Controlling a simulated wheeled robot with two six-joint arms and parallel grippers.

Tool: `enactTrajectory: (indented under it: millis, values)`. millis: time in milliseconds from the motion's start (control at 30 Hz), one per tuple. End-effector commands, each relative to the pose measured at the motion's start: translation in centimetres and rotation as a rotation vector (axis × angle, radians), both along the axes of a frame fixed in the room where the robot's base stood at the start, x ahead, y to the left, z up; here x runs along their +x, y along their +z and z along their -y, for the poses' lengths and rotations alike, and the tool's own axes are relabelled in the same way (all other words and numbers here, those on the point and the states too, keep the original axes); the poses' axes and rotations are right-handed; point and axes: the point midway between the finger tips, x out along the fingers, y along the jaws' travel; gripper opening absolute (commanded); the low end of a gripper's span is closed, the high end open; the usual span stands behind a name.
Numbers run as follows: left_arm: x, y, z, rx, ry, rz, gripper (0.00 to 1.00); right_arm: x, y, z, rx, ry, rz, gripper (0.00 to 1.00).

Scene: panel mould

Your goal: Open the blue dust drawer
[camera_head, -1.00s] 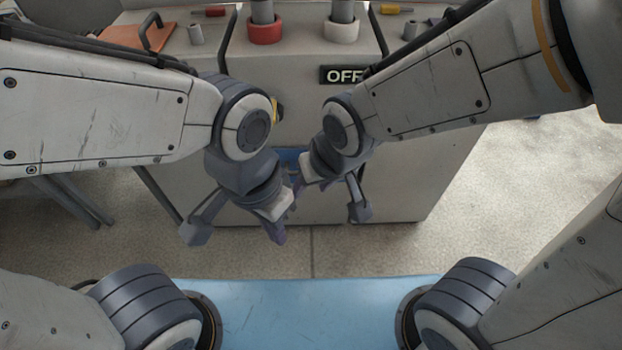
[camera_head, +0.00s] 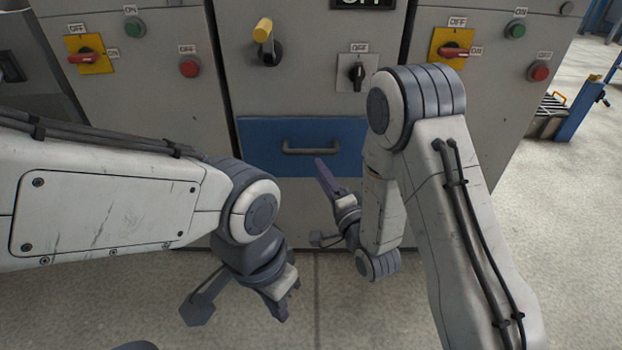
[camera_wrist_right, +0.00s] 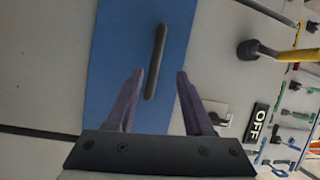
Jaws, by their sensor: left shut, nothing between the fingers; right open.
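The blue dust drawer (camera_head: 262,158) is in the front of the grey machine, upper middle of the head view, and looks shut. Its dark bar handle (camera_head: 312,150) runs across the front. My right gripper (camera_head: 321,166) is open just below the handle, its fingers pointing at the drawer. In the right wrist view the handle (camera_wrist_right: 157,50) stands upright in the picture on the blue front (camera_wrist_right: 112,60), ahead of and between the two spread fingertips (camera_wrist_right: 159,74). I cannot tell whether they touch it. My left gripper (camera_head: 283,303) is shut and empty, low and left, away from the drawer.
Above the drawer are a yellow-tipped lever (camera_head: 264,35) and a black rotary switch (camera_head: 357,75). Side panels carry red switches on yellow plates (camera_head: 86,57) and (camera_head: 453,50). Bare floor (camera_head: 345,310) lies in front. A dark crate (camera_head: 549,116) stands at the right.

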Motion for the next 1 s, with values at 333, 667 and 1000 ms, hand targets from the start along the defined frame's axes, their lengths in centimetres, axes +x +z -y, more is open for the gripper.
enactTrajectory:
  millis: [333, 667, 1000]
  values:
    - [0.0, -2.9, 0.0, -0.001, 0.0, 0.001, 0.0, 0.8, -1.6, 0.7, 0.131, -0.004, 0.063, 0.52]
    - [0.0, -4.4, 0.0, -0.001, 0.0, 0.001, 0.0, 6.3, -0.6, -1.6, 0.13, -0.004, 0.062, 0.52]
    - [0.0, -5.1, 0.0, -0.001, 0.0, 0.001, 0.0, 9.0, 0.1, -2.8, 0.128, -0.005, 0.058, 0.52]
